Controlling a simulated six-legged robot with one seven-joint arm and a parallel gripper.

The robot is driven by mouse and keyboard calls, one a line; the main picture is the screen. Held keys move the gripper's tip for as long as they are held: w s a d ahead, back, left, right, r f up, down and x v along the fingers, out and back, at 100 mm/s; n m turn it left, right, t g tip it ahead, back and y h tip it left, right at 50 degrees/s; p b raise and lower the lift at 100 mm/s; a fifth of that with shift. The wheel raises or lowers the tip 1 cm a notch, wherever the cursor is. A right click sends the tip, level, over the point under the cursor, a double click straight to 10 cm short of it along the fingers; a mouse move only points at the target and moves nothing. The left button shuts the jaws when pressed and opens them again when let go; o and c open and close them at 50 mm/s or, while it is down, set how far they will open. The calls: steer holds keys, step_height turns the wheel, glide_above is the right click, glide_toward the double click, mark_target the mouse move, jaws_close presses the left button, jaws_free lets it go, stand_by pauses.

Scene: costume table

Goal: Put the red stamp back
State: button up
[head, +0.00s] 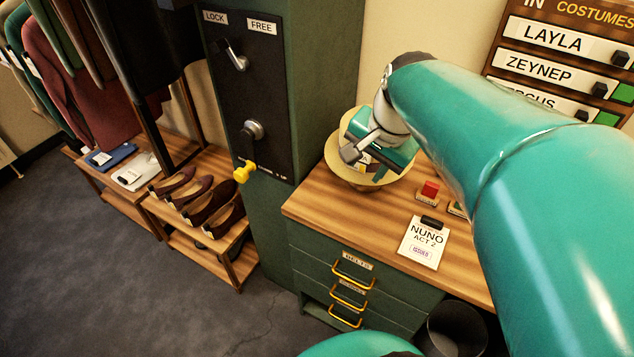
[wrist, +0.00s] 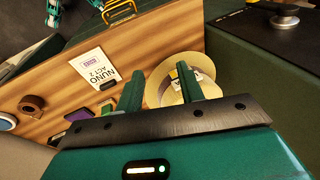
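The red stamp (head: 429,188) is a small red block on the wooden tabletop (head: 325,210), in the head view. It appears to sit on a small base with a pale label. I cannot make it out clearly in the wrist view. My gripper (head: 362,153) is above the straw hat (head: 341,170), left of the stamp and apart from it. In the wrist view my gripper (wrist: 160,72) has its two fingers spread, with nothing visibly held between them. A NUNO ACT 2 card (head: 421,246) with a purple stamped mark lies in front of the stamp.
A black item (head: 431,222) lies at the card's top edge. A partly hidden green item (head: 457,209) is right of the stamp. The green cabinet (head: 315,80) stands left of the hat. In the wrist view a brown roll (wrist: 32,103) lies on the tabletop.

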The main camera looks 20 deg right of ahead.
steer(key=s+a+n+t, duration=0.2)
steer(key=s+a+n, duration=0.5)
steer(key=a+n, duration=0.3)
steer(key=shift+a+n, duration=0.3)
steer(key=shift+n, duration=0.3)
steer(key=shift+s, duration=0.15)
